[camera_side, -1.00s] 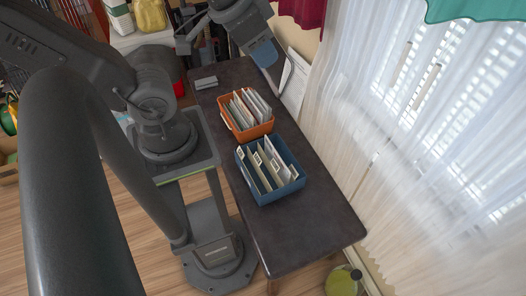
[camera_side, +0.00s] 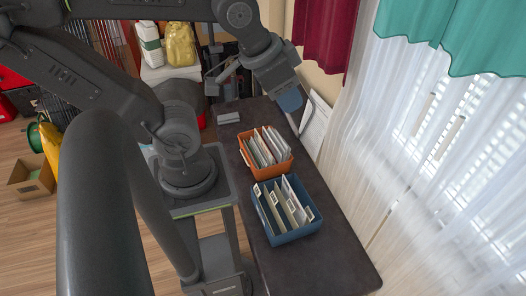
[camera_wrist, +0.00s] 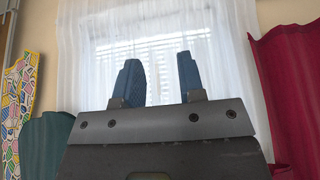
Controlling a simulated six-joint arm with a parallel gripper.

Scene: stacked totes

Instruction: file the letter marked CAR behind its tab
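My gripper shows in the wrist view (camera_wrist: 160,82) with its two blue fingers apart and nothing between them. In the side view my gripper (camera_side: 290,100) is above the far end of the table, beyond the orange tote. The orange tote (camera_side: 283,171) holds several upright white letters (camera_side: 266,147). The blue tote (camera_side: 292,236) stands nearer on the table and holds several tan dividers with white tabs (camera_side: 285,207), plus some white sheets. Any marking on letters or tabs is too small to read, so I cannot tell which is CAR.
The dark table (camera_side: 335,250) is clear on the near side of the blue tote. A small grey stack (camera_side: 229,118) lies at the table's far left. A white sheet or board (camera_side: 316,128) stands beyond the right edge, near the curtains (camera_side: 420,120).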

